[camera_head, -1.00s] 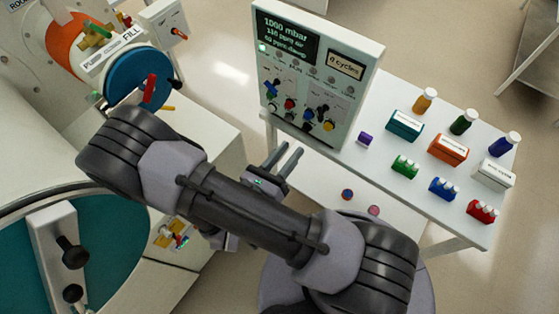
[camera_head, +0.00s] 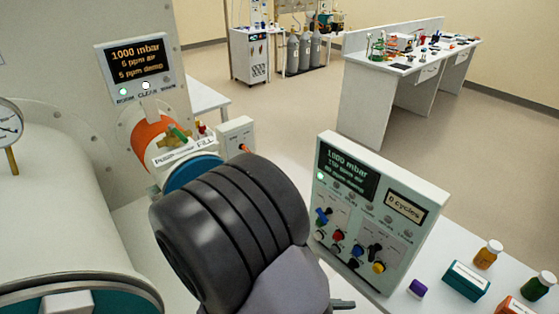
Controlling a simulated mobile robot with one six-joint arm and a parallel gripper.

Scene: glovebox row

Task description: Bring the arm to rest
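My arm (camera_head: 235,235) fills the lower middle of the head view, its dark ribbed joint close to the camera. It hides part of the bench and the lower part of the small blue-capped port. Of my gripper, only what looks like one grey fingertip (camera_head: 343,304) shows at the bottom edge, to the right of the arm. The rest is hidden or below the picture, so I cannot tell its opening or whether it holds anything.
A control panel (camera_head: 376,212) stands close right of my arm. Bottles (camera_head: 488,254) and a teal box (camera_head: 466,281) stand on the white table. The glovebox, with its blue-capped port (camera_head: 190,172), is at left. Open floor (camera_head: 290,120) lies beyond.

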